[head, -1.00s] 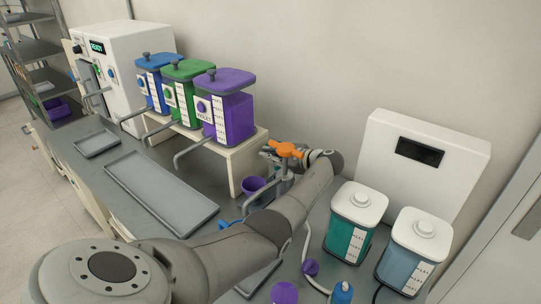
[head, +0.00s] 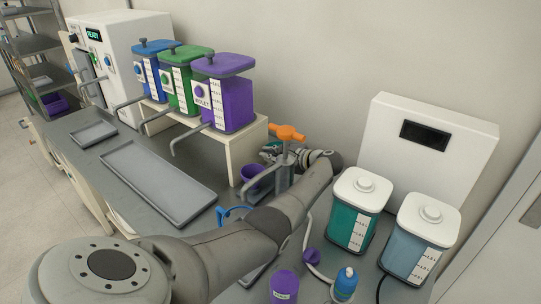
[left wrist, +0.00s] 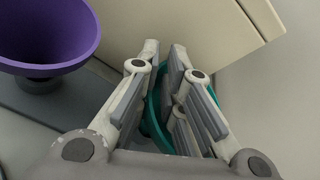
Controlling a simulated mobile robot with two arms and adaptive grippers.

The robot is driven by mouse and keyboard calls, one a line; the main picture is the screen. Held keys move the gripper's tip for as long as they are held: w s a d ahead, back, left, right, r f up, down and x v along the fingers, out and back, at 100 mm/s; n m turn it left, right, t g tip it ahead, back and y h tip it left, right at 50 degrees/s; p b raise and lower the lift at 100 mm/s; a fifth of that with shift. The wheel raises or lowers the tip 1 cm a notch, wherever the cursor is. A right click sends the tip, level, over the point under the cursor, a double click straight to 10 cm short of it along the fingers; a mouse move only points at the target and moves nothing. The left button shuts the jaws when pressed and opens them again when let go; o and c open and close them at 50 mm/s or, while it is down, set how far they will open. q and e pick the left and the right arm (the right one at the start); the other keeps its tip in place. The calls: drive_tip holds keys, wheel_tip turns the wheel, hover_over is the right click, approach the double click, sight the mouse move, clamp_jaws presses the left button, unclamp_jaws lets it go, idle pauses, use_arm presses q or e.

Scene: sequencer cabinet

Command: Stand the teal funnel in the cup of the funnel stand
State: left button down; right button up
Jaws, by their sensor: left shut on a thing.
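I cannot clearly identify the funnel stand's cup. My right gripper is not in view.
A cream shelf (head: 240,155) with blue, green and purple dispensers (head: 232,105) stands left of the gripper. A teal canister (head: 352,215) and a blue-grey one (head: 420,235) stand right, before a white box (head: 430,150). An empty grey tray (head: 160,185) lies front left.

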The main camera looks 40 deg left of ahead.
use_arm(q)
drive_tip(key=c, duration=1.5)
unclamp_jaws()
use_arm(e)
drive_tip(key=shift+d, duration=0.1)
